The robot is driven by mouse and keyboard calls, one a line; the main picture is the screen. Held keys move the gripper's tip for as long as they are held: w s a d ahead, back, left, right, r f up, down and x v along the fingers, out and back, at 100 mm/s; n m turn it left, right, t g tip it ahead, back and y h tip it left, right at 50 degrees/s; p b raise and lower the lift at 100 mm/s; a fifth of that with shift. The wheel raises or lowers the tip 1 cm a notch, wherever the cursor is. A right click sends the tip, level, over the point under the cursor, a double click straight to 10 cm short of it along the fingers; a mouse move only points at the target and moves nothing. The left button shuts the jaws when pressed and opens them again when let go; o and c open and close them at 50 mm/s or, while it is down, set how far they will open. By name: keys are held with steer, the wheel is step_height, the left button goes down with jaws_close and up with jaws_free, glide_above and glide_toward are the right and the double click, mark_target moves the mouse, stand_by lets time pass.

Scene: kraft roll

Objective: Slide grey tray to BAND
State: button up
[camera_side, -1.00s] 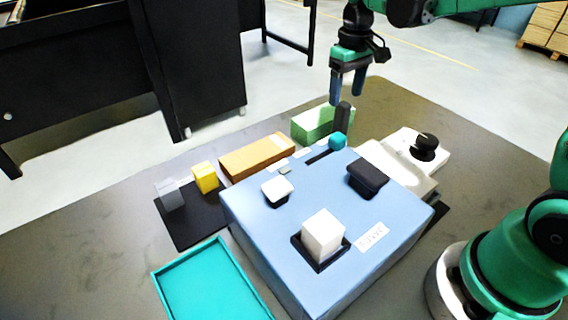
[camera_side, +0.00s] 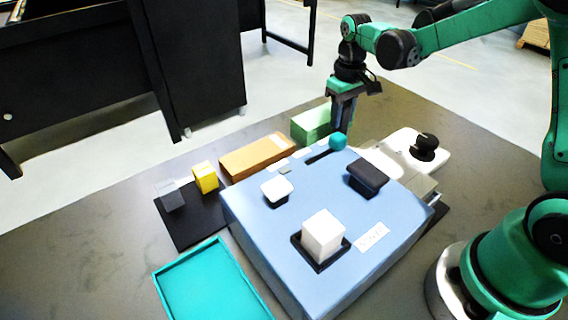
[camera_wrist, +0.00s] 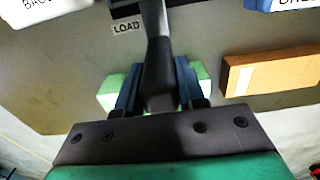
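No thing in view is clearly a grey tray, and no BAND label is readable. A dark grey upright post (camera_wrist: 160,62) stands between the two fingers of my gripper (camera_wrist: 160,85) in the wrist view. What the post stands on is hidden. In the side view my gripper (camera_side: 343,112) is low at the far edge of the blue box, pointing down, with a green block close to its left. The fingers lie close along both sides of the post; whether they press on it I cannot tell. A LOAD label (camera_wrist: 126,27) lies left of the post.
The blue box (camera_side: 270,222) carries a teal ball (camera_side: 338,141), a black knob (camera_side: 367,179) and white blocks. A green block (camera_side: 311,123) and an orange block (camera_side: 257,157) stand behind it. A white device (camera_side: 402,160) is right, a teal tray (camera_side: 158,283) front left.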

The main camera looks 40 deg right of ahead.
jaws_close()
stand_by(1.0)
steer(key=shift+a, duration=0.1)
steer(key=a, duration=1.2)
steer(key=shift+d, duration=0.1)
steer(key=o, duration=0.8)
jaws_free()
